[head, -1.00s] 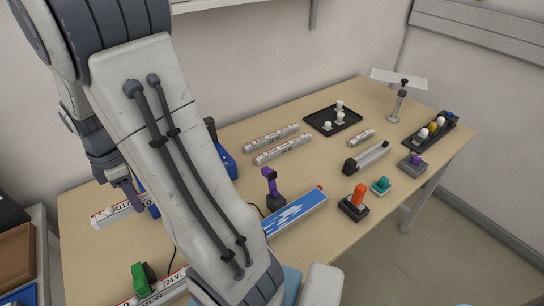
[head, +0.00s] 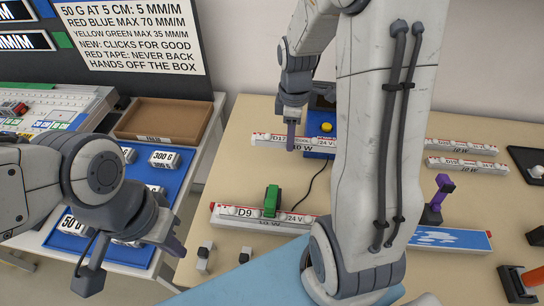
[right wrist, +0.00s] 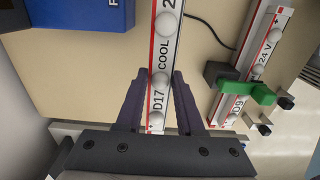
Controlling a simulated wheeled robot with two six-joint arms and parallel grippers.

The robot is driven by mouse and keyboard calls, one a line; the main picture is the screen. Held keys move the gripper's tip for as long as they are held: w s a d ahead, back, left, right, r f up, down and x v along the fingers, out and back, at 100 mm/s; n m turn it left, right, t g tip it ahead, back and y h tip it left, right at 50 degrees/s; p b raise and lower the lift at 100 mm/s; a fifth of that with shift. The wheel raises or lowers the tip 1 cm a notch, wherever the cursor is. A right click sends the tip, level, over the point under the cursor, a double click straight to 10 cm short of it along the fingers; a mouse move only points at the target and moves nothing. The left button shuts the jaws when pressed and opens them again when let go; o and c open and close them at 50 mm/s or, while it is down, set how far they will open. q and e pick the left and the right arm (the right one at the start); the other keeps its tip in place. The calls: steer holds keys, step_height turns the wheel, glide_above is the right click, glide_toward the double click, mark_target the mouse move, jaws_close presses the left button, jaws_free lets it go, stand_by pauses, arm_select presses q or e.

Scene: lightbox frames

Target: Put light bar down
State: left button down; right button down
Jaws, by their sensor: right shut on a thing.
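A white light bar (head: 268,139) with a red stripe, marked D17 and 10 W, lies across the back left of the table in the head view. My right gripper (head: 291,143) points down and is shut on it. In the right wrist view the purple fingers stand on either side of the bar (right wrist: 159,104) near its D17 end. Whether the bar touches the tabletop cannot be told. My left gripper (head: 132,264) is open and empty at the lower left, over the side table and far from the bar.
A blue box (head: 322,140) with a yellow button stands beside the bar. Another bar, D9 (head: 232,217), with a green clamp (head: 272,201) lies in front, with bare tabletop between. My right arm hides the table's middle. A blue tray with weights (head: 130,170) is at left.

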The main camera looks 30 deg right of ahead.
steer(key=p, duration=0.1)
glide_above(253, 171)
step_height(253, 171, down, 6)
steer(key=shift+f, duration=0.15)
step_height(253, 171, down, 4)
steer(key=shift+r+p, duration=0.1)
steer(key=shift+p, duration=0.25)
steer(key=shift+f, duration=0.25)
steer(key=c, duration=0.5)
jaws_free()
